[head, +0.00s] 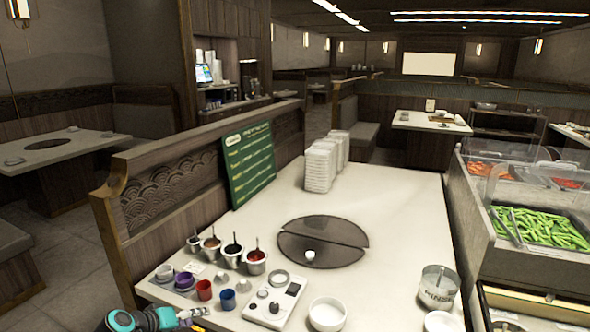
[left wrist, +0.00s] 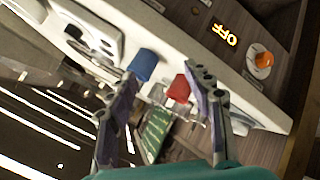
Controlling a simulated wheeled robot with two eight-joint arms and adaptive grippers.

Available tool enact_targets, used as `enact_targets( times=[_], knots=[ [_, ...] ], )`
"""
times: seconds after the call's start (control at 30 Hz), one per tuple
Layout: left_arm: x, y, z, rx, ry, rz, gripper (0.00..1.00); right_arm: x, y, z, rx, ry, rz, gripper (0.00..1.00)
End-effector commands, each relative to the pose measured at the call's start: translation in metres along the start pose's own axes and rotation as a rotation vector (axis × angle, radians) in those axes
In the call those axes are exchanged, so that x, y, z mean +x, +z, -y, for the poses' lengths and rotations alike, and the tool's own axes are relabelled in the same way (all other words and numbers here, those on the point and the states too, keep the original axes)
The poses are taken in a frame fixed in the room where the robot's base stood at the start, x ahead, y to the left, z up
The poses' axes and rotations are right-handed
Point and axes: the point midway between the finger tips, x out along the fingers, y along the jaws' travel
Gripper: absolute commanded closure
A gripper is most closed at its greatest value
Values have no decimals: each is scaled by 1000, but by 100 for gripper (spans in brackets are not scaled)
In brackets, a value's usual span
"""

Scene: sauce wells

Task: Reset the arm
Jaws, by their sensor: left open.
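My left gripper (head: 190,315) is low at the near left edge of the counter, in front of the small cups. In the left wrist view its two fingers (left wrist: 164,76) are spread, with nothing held between them. A blue cup (head: 228,299) and a red cup (head: 204,290) stand on the counter just beyond the gripper. In the left wrist view the blue cup (left wrist: 143,66) shows by one finger and the red cup (left wrist: 179,90) by the other; contact cannot be told. My right gripper is in neither view.
Several metal sauce wells (head: 256,263) with utensils stand behind the cups. A white device (head: 272,302), a white bowl (head: 327,314) and a rinse container (head: 438,287) stand to the right. A green menu board (head: 248,162) leans at the back left. The right-middle counter is clear.

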Motion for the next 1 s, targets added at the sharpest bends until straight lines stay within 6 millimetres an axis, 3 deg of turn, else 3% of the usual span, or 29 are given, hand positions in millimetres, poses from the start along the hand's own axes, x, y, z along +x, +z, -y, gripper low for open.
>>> enact_targets(
  times=[0.03,0.2,0.4,0.7,0.83,1.0],
  knots=[
    [-10,14,-20,26,-26,24,48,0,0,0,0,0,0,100],
    [-47,61,-63,116,-133,81,48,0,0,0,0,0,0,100],
    [-93,123,-90,238,-252,121,48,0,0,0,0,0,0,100],
    [-148,200,-89,424,-392,124,48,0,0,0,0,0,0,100],
    [-158,214,-84,469,-422,117,48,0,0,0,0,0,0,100],
    [-162,219,-82,486,-433,112,48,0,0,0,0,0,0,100]
  ],
)
